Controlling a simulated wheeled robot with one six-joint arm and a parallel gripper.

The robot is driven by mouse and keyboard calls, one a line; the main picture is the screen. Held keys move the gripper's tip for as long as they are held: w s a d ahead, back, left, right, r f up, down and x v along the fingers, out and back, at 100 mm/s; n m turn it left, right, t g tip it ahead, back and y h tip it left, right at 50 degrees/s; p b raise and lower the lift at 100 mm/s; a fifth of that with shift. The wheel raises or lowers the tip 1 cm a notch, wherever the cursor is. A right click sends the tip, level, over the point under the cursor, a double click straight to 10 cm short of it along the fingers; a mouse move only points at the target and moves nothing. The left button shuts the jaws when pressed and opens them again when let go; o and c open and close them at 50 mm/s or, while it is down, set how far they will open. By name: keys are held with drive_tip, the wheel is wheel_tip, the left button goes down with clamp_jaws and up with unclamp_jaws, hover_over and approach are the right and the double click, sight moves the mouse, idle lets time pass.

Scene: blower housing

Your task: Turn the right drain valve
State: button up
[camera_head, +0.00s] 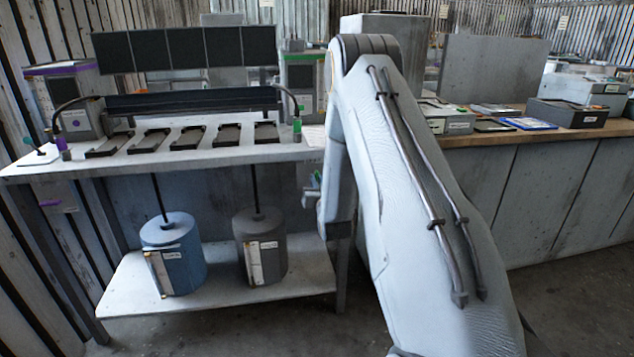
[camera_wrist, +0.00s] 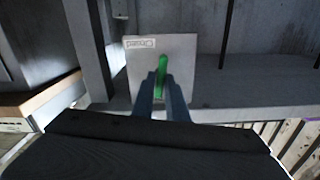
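The right drain valve shows in the wrist view as a green handle (camera_wrist: 161,78) in front of a pale plate (camera_wrist: 184,50) with a printed label. My gripper (camera_wrist: 163,82) points at the plate, with one finger on each side of the green handle. The gap between the fingers is narrow, and whether they press on the handle cannot be told. In the head view my gripper (camera_head: 312,196) is at the right end of the bench, below its top, partly hidden by my arm. A bit of green shows beside it.
The metal bench (camera_head: 215,150) carries several black trays. A blue drum (camera_head: 180,262) and a dark drum (camera_head: 273,262) stand on its lower shelf (camera_head: 225,296). A purple-marked plate (camera_head: 57,204) is at the bench's left end. A wooden-topped counter (camera_head: 480,139) is at right.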

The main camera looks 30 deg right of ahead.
clamp_jaws()
drive_tip(key=shift+m, duration=0.4)
drive_tip(key=m, duration=0.3)
drive_tip(key=shift+d+m, duration=0.1)
drive_tip(key=shift+m, duration=0.2)
drive_tip(key=shift+s+d+f+m+b, duration=0.1)
drive_tip(key=shift+f+m+b, duration=0.1)
drive_tip(key=shift+m, duration=2.65)
drive_tip(key=shift+d+f+m+b, duration=0.1)
drive_tip(key=shift+m+b, duration=0.05)
drive_tip(key=shift+m, duration=2.7)
